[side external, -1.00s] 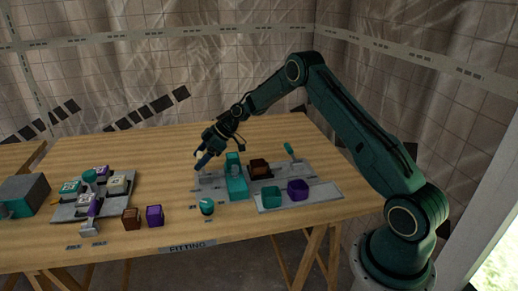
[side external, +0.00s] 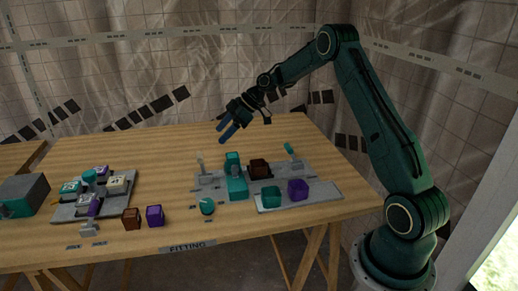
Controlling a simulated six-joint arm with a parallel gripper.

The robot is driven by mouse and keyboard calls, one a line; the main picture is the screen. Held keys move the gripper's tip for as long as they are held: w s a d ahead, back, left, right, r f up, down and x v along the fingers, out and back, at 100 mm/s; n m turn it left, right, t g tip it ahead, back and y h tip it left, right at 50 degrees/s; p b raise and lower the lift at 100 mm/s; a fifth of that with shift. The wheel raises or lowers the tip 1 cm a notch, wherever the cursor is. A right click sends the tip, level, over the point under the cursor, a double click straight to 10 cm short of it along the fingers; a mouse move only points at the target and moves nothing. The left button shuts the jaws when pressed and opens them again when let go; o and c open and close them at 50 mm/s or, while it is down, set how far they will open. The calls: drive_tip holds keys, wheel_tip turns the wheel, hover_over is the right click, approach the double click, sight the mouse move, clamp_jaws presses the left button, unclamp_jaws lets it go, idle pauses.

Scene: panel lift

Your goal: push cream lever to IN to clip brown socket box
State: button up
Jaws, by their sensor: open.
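A pale, cream-looking lever (side external: 200,163) stands at the left end of a grey fitting panel (side external: 210,183), roughly upright. Which end of its travel it is at is too small to tell. The brown socket box (side external: 259,168) sits in the panel, behind and to the right of a teal block (side external: 236,183). Whether a clip holds it cannot be seen.
A teal-tipped lever (side external: 290,150) stands at the panel's right. A teal box (side external: 271,197) and a purple box (side external: 298,189) sit in front, with a teal round piece (side external: 207,206) nearby. A second grey board (side external: 66,211) with coloured parts lies left.

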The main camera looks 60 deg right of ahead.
drive_tip(key=shift+w+a, duration=0.15)
drive_tip(key=shift+w, duration=0.05)
drive_tip(key=c, duration=0.8)
drive_tip(key=shift+w+a+r+g, duration=0.1)
drive_tip(key=shift+w+a+g, duration=0.3)
drive_tip(key=shift+w+a, duration=0.3)
clamp_jaws()
drive_tip(key=w+a+r+g+h, duration=0.2)
drive_tip(key=w+a, duration=0.3)
drive_tip(key=shift+w+a+r+h, duration=0.25)
drive_tip(key=shift+a+h, duration=0.1)
drive_tip(key=shift+h, duration=0.05)
